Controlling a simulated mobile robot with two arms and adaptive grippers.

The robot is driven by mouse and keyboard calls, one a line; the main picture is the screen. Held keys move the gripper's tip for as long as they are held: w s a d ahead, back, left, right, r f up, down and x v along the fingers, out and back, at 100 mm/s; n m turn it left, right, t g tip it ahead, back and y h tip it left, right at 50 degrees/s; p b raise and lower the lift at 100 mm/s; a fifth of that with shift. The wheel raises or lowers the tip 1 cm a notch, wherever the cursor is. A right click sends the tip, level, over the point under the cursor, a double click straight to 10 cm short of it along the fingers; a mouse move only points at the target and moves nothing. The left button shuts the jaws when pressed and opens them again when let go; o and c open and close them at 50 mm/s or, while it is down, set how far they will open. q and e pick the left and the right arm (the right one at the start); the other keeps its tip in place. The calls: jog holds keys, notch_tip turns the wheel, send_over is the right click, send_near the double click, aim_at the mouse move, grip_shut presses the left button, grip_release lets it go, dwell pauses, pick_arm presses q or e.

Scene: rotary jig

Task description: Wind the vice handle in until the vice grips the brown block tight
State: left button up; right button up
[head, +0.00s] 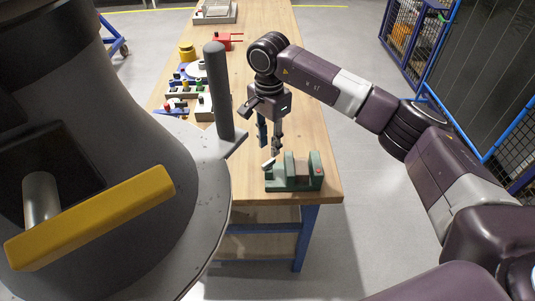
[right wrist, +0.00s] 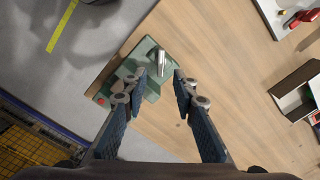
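The green vice (head: 273,184) stands on the near right end of the wooden bench. The brown block (head: 302,171) sits between its jaws; whether they press on it I cannot tell. The pale metal handle (head: 268,163) is at the vice's left end. My right gripper (head: 269,148) points down just above that end. In the right wrist view, the gripper (right wrist: 160,76) is open, its fingers apart on either side of the handle (right wrist: 161,62). The vice (right wrist: 152,49) is partly hidden by one finger there, and the block is not clear. My left gripper is not in view.
The wooden bench (head: 265,50) holds a red object (head: 228,41), a yellow piece (head: 187,52) and several small parts farther back. A large grey body with a yellow bar (head: 90,219) blocks the left foreground. Bench to the vice's right edge is narrow.

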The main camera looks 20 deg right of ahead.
aim_at(268, 162)
notch_tip(268, 162, down, 5)
jog(key=shift+w+f+p, duration=0.1)
jog(key=shift+f+p, duration=0.1)
jog(key=shift+p, duration=0.65)
jog(key=shift+f, duration=0.55)
jog(key=shift+c, duration=0.2)
grip_shut()
